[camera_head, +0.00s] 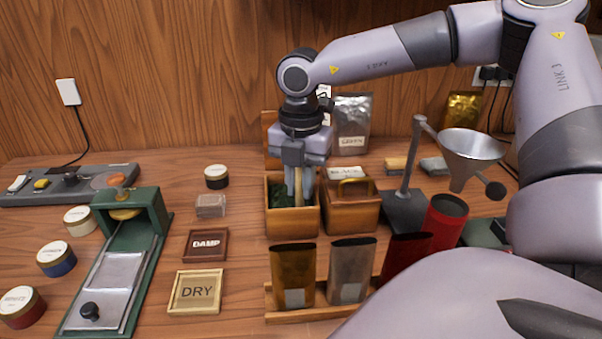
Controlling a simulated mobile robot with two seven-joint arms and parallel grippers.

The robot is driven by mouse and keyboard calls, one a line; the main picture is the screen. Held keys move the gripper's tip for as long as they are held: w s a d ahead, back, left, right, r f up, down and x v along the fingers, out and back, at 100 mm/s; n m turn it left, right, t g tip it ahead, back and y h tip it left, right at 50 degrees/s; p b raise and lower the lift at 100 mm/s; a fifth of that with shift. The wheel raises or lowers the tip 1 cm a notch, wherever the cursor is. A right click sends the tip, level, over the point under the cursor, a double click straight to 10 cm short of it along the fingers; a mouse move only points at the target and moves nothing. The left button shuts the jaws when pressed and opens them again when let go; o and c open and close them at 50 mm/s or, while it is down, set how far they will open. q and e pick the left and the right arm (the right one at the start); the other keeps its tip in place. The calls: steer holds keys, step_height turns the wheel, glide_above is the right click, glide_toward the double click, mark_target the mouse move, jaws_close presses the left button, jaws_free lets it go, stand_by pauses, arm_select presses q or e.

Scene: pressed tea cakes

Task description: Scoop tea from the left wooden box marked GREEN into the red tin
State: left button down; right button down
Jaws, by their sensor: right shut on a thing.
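The left wooden box (292,224) stands open near the middle of the table, with dark green leaves (279,194) inside. No GREEN marking on it is readable. My right gripper (298,186) points down over this box. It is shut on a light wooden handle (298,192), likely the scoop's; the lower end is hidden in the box. The red tin (446,221) stands upright to the right, under the metal funnel, its dark open top showing. My left gripper is not in view.
A second wooden box (352,209) adjoins on the right. A funnel (470,148) on a stand (403,208) rises beside the red tin. Pouches (293,273) stand in a front rack. A green press (121,261), DRY tray (196,292) and DAMP tray (206,245) are left.

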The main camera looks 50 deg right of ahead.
steer(key=shift+w+r, duration=0.1)
steer(key=shift+r, duration=0.65)
steer(key=shift+r+p, duration=0.45)
steer(key=shift+r, duration=0.25)
steer(key=shift+w+d+r+p, duration=0.1)
steer(key=shift+r+p, duration=1.05)
steer(key=shift+r, duration=1.15)
steer(key=shift+d+r+p, duration=0.1)
steer(key=shift+r+p, duration=1.05)
steer(key=shift+r, duration=1.1)
steer(key=shift+r, duration=0.1)
